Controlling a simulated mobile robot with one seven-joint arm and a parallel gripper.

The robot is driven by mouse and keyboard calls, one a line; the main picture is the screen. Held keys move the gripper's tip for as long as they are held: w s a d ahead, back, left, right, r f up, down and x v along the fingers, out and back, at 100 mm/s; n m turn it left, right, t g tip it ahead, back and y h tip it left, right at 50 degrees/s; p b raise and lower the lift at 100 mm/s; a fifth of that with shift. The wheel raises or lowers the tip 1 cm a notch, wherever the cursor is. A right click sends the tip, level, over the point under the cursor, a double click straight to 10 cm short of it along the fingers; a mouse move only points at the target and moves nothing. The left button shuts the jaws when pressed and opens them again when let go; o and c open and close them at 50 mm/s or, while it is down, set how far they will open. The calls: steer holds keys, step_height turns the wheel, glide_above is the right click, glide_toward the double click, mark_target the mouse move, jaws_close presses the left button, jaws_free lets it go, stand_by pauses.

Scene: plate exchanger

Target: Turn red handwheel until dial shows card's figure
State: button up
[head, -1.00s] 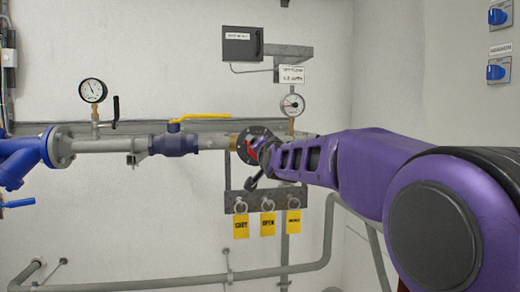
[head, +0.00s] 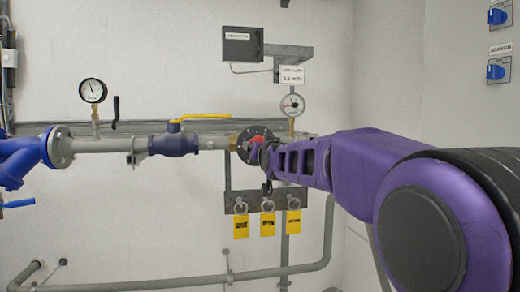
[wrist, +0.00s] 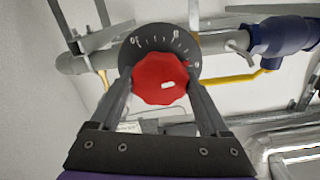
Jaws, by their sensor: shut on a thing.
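The red handwheel (wrist: 160,80) sits in front of a dark round scale plate (wrist: 190,55) with white marks and figures. My gripper (wrist: 158,92) has its two fingers on either side of the wheel and is shut on it. In the head view the wheel (head: 258,140) is mostly hidden behind my gripper (head: 262,155). The white gauge dial (head: 292,104) stands above and right of the wheel; its needle points up and slightly left, its figures too small to read. The white card (head: 292,75) hangs just above the gauge; its writing is too blurred to read surely.
A grey pipe (head: 105,146) with a yellow-handled valve (head: 200,116) runs left of the wheel. Another gauge (head: 93,90) stands on it. Several yellow tags (head: 267,224) hang below the wheel. A dark box (head: 242,46) is on the wall above.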

steer(key=o, duration=1.2)
steer(key=shift+s, duration=0.1)
